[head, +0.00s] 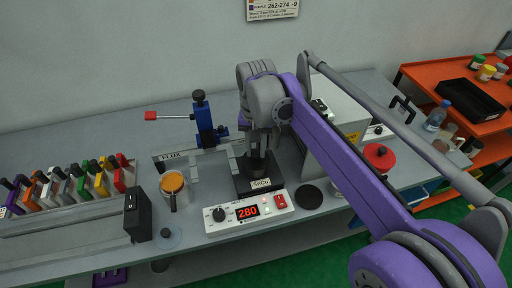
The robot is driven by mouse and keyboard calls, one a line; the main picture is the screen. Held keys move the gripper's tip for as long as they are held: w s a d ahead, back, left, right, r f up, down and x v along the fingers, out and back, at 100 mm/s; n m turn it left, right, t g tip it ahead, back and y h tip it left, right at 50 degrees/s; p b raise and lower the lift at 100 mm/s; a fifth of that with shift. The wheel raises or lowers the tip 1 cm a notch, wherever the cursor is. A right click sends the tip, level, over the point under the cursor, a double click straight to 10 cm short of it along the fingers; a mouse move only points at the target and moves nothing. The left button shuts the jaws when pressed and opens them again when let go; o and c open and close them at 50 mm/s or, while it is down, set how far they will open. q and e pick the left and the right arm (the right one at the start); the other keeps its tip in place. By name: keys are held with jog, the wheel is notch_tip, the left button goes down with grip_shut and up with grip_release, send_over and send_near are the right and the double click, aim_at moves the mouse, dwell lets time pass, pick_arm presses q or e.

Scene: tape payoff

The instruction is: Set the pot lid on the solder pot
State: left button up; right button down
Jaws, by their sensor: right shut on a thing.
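The solder pot (258,185) is a dark square block with a "SnCu" label on its front, standing behind the control box on the bench. My right gripper (258,160) points down right over the pot, its fingers closed on a small dark thing that looks like the pot lid. The fingers and arm hide most of it, so I cannot tell whether the lid touches the pot. My left gripper is not in view.
A control box (248,212) reading 280 stands in front of the pot. A flat dark disc (308,197) lies to its right. A cup with orange contents (173,188) and a blue clamp stand (204,120) are left. A red-topped item (379,156) sits right.

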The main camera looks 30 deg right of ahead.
jog(key=shift+f, duration=0.35)
grip_release()
dwell(0.6)
jog(key=shift+r, duration=0.1)
jog(key=shift+r+p, duration=2.35)
jog(key=shift+r, duration=1.15)
jog(key=shift+s+f, duration=0.1)
jog(key=shift+f, duration=0.05)
